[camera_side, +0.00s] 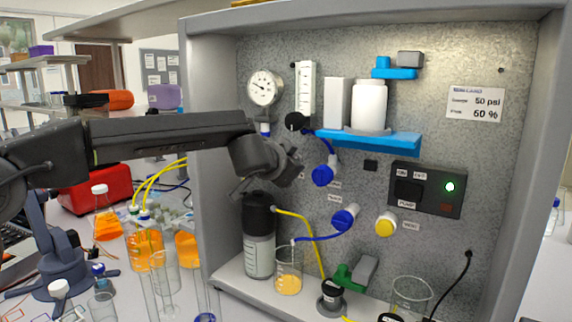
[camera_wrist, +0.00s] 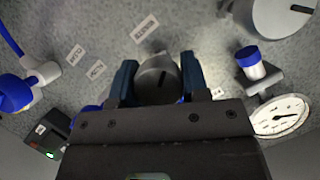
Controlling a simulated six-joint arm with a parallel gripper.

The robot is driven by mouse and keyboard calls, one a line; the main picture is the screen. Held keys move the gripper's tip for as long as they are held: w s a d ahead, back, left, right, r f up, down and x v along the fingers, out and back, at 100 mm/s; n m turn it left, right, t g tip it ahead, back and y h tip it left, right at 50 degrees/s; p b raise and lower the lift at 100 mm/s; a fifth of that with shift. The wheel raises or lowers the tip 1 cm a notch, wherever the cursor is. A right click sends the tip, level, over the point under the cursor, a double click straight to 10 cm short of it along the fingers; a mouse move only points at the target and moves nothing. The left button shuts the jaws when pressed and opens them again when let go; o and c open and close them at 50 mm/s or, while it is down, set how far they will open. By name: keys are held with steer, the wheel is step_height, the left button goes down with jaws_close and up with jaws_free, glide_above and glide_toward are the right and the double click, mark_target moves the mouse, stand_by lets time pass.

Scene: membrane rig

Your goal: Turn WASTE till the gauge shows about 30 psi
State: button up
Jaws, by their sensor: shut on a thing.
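My gripper (camera_wrist: 158,78) is shut on a dark grey round knob (camera_wrist: 157,82), with one blue-grey finger on each side of it. The knob has a dark pointer mark. Its label cannot be read, so I cannot tell from the print whether it is WASTE. In the side view my gripper (camera_side: 285,170) reaches in front of the panel and hides the knob. The round white gauge (camera_side: 265,86) is at the panel's upper left, its needle pointing left. The gauge (camera_wrist: 281,116) also shows at lower right in the wrist view; its figures are too small to read.
A black knob (camera_side: 295,122), blue valves (camera_side: 323,174) (camera_side: 345,217) and a yellow knob (camera_side: 385,226) stick out nearby. A blue shelf (camera_side: 370,140) carries white containers. The pump box (camera_side: 428,190) has a green light. Below stand a black-topped bottle (camera_side: 259,240) and a beaker (camera_side: 289,272).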

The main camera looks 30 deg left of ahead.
steer(key=shift+m+y, duration=0.4)
steer(key=shift+m, duration=0.3)
steer(key=shift+f, duration=0.1)
steer(key=o, duration=0.9)
steer(key=shift+o, duration=0.2)
steer(key=v, duration=1.4)
steer(key=shift+f, duration=0.15)
